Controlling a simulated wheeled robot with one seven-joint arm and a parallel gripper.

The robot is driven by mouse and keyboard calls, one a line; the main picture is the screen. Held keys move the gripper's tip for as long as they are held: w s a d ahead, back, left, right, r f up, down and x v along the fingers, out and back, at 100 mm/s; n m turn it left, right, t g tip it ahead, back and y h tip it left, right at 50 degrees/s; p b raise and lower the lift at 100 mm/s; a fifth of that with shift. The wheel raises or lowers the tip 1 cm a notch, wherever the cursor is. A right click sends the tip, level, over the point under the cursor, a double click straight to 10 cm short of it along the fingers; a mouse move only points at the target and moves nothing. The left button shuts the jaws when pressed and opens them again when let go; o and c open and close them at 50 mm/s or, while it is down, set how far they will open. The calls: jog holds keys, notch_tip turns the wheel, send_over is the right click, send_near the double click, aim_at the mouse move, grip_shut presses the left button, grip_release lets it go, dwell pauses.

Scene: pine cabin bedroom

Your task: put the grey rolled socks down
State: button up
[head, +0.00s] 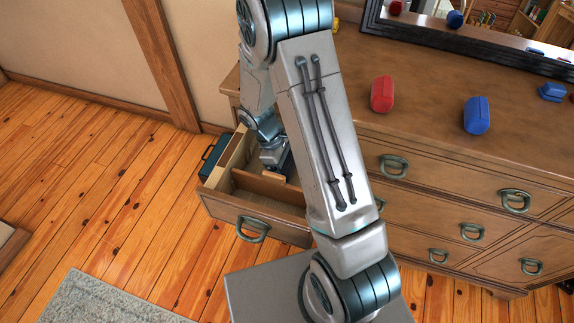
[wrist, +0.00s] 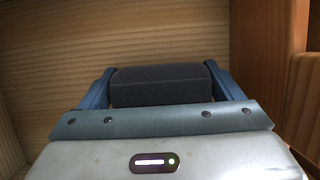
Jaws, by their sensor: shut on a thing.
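The grey rolled socks (wrist: 157,84) show as a dark grey block in the wrist view, between the two blue fingers of my gripper (wrist: 158,70). My gripper is shut on them. Wooden walls and a wooden surface surround them closely. In the head view my gripper (head: 275,158) reaches down into the open drawer (head: 228,205) of the dresser, at its back part. The socks cannot be made out there, and my arm hides the drawer's right side. I cannot tell whether the socks touch the drawer bottom.
A wooden divider (head: 268,188) splits the drawer. On the dresser top (head: 430,110) are a red rolled item (head: 382,94), a blue one (head: 477,115) and another blue item (head: 551,91) near a dark-framed mirror (head: 450,36). A teal case (head: 213,156) stands beyond the drawer.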

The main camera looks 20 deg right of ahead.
jog(key=shift+f, duration=0.2)
jog(key=o, duration=0.8)
jog(key=shift+r, duration=0.25)
jog(key=v, duration=1.1)
jog(key=s+d+r+m+t+y, duration=0.3)
jog(key=s+r+m+t, duration=0.2)
jog(key=s+r+m, duration=0.6)
jog(key=shift+s+r+t+y, duration=0.3)
jog(key=shift+s+r+y, duration=0.1)
jog(key=shift+s+r, duration=1.8)
